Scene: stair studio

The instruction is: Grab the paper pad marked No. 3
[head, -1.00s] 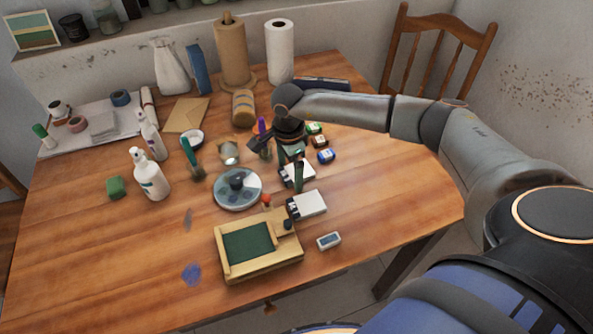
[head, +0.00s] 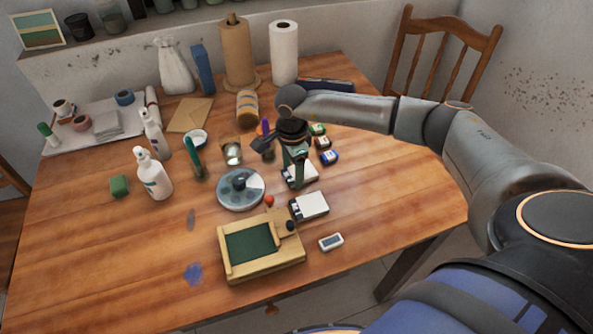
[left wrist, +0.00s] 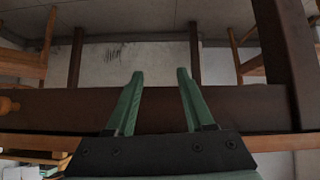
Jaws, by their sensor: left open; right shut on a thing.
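Two small white paper pads with dark ends lie on the wooden table, right of the round palette. The farther pad (head: 311,173) is partly hidden by my right gripper (head: 295,180), whose green fingers point down and are shut on it. The pad appears still at table height. The nearer pad (head: 311,205) lies just in front, clear of the gripper. Any number on either pad is too small to read. My left gripper (left wrist: 160,74) shows only in the left wrist view, open and empty, below table level.
The round palette (head: 226,196) and a wooden frame with a green panel (head: 249,243) stand close by on the left and front. Small paint boxes (head: 329,157) lie behind right, a glass (head: 231,151) behind left. The table's right side is clear.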

